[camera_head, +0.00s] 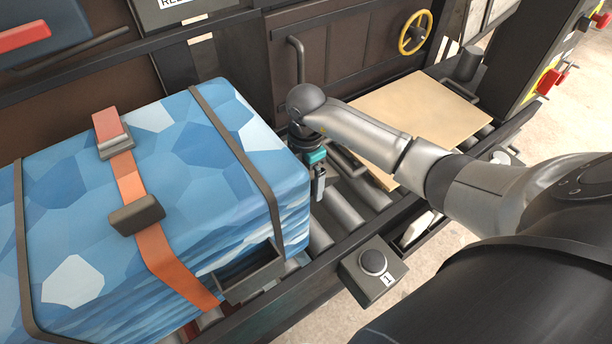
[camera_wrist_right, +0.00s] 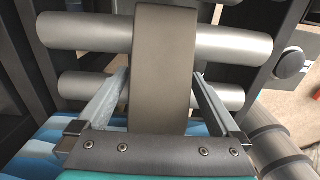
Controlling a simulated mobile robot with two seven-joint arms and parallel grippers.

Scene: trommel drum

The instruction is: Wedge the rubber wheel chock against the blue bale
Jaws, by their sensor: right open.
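The blue bale (camera_head: 175,165), patterned in blue and white patches with straps around it, rests on the rollers at the left of the head view. My right gripper (camera_head: 318,185) points down just right of the bale's right end. In the wrist view my right gripper (camera_wrist_right: 160,100) is open. A brown-grey band-like block, which looks like the rubber wheel chock (camera_wrist_right: 165,65), lies between its fingers with a gap on both sides. The chock cannot be made out clearly in the head view, near my gripper and arm. My left gripper is not in view.
A tan board (camera_head: 415,115) lies on the conveyor at the back right. A button box (camera_head: 372,268) is on the front rail. Bare rollers (camera_head: 340,215) lie between bale and board. A dark panel with a yellow handwheel (camera_head: 415,32) stands behind.

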